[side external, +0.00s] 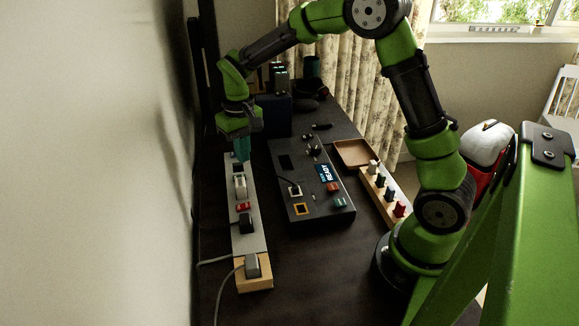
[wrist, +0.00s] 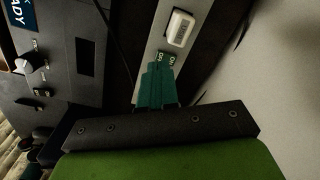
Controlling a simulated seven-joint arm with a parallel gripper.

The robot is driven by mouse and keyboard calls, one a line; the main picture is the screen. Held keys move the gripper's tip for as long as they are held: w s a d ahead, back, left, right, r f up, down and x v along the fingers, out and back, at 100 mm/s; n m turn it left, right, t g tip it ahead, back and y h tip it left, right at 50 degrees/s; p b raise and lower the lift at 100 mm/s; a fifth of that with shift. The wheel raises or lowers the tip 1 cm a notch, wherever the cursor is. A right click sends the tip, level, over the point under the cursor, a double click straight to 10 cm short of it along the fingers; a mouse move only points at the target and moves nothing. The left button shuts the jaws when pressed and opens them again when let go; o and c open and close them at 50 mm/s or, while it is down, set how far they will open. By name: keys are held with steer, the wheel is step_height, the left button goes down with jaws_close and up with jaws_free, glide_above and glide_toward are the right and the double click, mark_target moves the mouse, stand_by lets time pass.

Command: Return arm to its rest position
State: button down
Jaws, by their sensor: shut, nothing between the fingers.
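My green arm reaches over the dark table from the right and bends down at the left. My gripper (side external: 242,150) has teal fingers that are closed together and empty. It hangs over the far end of the long grey power strip (side external: 257,230). In the wrist view the closed teal fingers (wrist: 157,84) point at the strip's face (wrist: 153,35), beside a small green label (wrist: 166,58) and a white rocker or socket part (wrist: 179,28). I cannot tell whether the fingertips touch the strip.
A black control panel (side external: 292,181) with a "READY" screen (side external: 325,172) lies right of the strip. A wooden peg rack (side external: 384,199) and a brown tray (side external: 353,153) are farther right. A dark blue box (side external: 277,117) stands behind the gripper. The wall (side external: 110,160) is close on the left.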

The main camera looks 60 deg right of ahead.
steer(key=s+a+r+t+y, duration=0.1)
steer(key=s+a+r+t, duration=0.1)
steer(key=s+r, duration=0.5)
steer(key=s+a+r+t, duration=0.2)
steer(key=s+r+t, duration=0.3)
steer(key=s, duration=0.8)
steer(key=shift+r+m+y, duration=0.4)
steer(key=shift+r, duration=0.55)
steer(key=shift+s, duration=0.1)
steer(key=w+d+f+m+g+h, duration=0.1)
steer(key=w+f+m+g, duration=0.1)
steer(key=w, duration=0.9)
steer(key=w+d+f+m+g+h, duration=0.1)
steer(key=w+g, duration=0.4)
steer(key=w, duration=0.7)
step_height(320, 180, down, 3)
steer(key=shift+d+r+m, duration=0.15)
steer(key=shift+d+m, duration=0.35)
steer(key=shift+m, duration=0.5)
